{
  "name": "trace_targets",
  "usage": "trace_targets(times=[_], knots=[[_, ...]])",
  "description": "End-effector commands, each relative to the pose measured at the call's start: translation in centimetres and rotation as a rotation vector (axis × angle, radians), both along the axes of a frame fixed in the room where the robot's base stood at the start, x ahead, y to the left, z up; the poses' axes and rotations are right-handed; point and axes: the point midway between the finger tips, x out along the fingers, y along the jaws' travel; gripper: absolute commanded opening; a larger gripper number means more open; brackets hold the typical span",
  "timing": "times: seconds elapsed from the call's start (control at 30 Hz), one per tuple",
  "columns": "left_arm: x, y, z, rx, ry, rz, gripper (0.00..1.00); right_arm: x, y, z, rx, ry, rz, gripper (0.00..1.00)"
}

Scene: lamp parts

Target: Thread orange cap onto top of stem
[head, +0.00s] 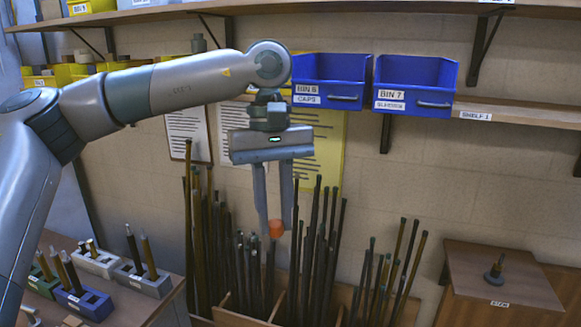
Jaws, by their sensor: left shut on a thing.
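My left gripper (274,221) hangs pointing down in the middle of the head view. Its two long fingers are shut on a small orange cap (277,229), held at the fingertips in the air in front of the upright rods. A short dark stem (496,268) with a brownish upper part and a wider round base stands on the brown cabinet top (465,270) at the lower right. The cap is well to the left of the stem and apart from it. My right gripper is out of view.
Many upright rods (318,245) stand in a wooden rack behind and below the gripper. Blue bins 6 (330,80) and 7 (413,85) sit on the shelf above. A table (155,300) at lower left carries blocks with pegs. The cabinet top around the stem is clear.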

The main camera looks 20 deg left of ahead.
Motion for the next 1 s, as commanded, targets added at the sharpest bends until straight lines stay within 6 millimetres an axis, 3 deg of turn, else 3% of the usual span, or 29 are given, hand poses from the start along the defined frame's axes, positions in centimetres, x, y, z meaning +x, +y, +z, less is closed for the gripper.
trace_targets(times=[0.03, 0.2, 0.4, 0.5, 0.7, 1.0], knots=[[0.0, 0.4, -2.9, 0.001, 0.007, -0.043, 0.01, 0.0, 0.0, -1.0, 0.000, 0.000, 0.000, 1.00], [-0.4, 1.3, -10.4, 0.002, 0.009, -0.213, 0.01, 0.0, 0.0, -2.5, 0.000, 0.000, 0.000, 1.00], [-1.6, 2.2, -18.7, -0.001, 0.010, -0.416, 0.01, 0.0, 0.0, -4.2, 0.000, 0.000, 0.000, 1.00], [-2.3, 2.4, -21.8, -0.006, 0.010, -0.501, 0.01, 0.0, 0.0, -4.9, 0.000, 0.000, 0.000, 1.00], [-3.4, 2.8, -25.3, -0.011, 0.008, -0.606, 0.01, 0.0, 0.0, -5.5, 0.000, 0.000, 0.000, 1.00], [-3.5, 2.8, -25.8, -0.013, 0.006, -0.628, 0.01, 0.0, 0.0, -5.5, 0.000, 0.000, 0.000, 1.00]])
